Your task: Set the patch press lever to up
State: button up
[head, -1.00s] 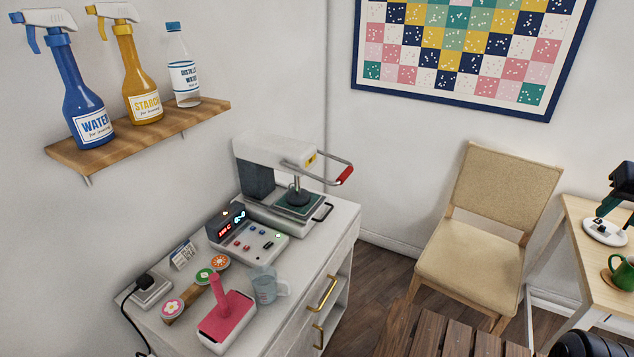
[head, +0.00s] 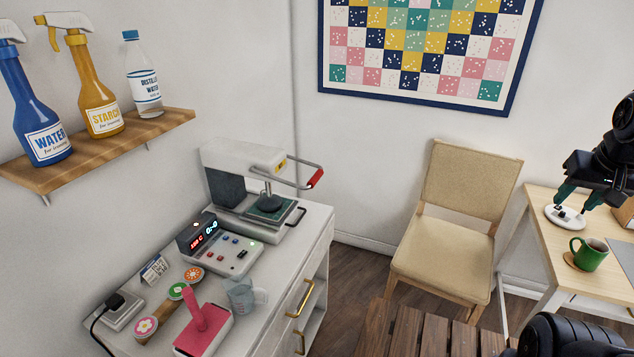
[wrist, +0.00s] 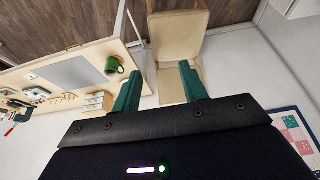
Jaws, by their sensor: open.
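The patch press (head: 236,180) stands at the back of the white cabinet top in the head view. Its lever (head: 290,181) is a grey bar with a red grip (head: 316,178), sticking out to the right at about the height of the press head. A round dark pad on a rod sits just above or on the green plate (head: 270,208); I cannot tell if they touch. My gripper (head: 582,200) is at the right edge of the head view, far from the press. In the wrist view its two green fingers (wrist: 160,92) are apart with nothing between them.
A control box (head: 225,250), measuring cup (head: 243,296), pink-handled tool (head: 203,325) and patches crowd the cabinet top. A shelf (head: 120,145) with bottles hangs above on the left. A chair (head: 445,240) and a table with a green mug (head: 588,254) stand right.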

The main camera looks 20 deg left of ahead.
dwell(0.3)
jog(key=w+a+f+n+g+y, duration=0.15)
jog(key=w+a, duration=0.25)
jog(key=a, duration=0.5)
jog(key=w+a+f+n+g+y, duration=0.1)
jog(key=w+a+f+g+y, duration=0.2)
jog(key=a, duration=0.6)
jog(key=w+a+f+n+g+y, duration=0.2)
jog(key=w+a+y, duration=0.15)
jog(key=a, duration=0.45)
jog(key=w+a+f+g+y, duration=0.1)
jog(key=w+a+f+y, duration=0.15)
jog(key=a, duration=0.65)
jog(key=w+a+f+g+y, duration=0.15)
jog(key=a+f, duration=0.25)
jog(key=a, duration=0.5)
jog(key=w+a+f+g+y, duration=0.2)
jog(key=a+f+y, duration=0.15)
jog(key=a, duration=0.55)
jog(key=x, duration=1)
jog(key=shift+s+a+f+m+h, duration=0.2)
jog(key=shift+s+f+m+h, duration=0.15)
jog(key=shift+s+f, duration=0.05)
grip_shut()
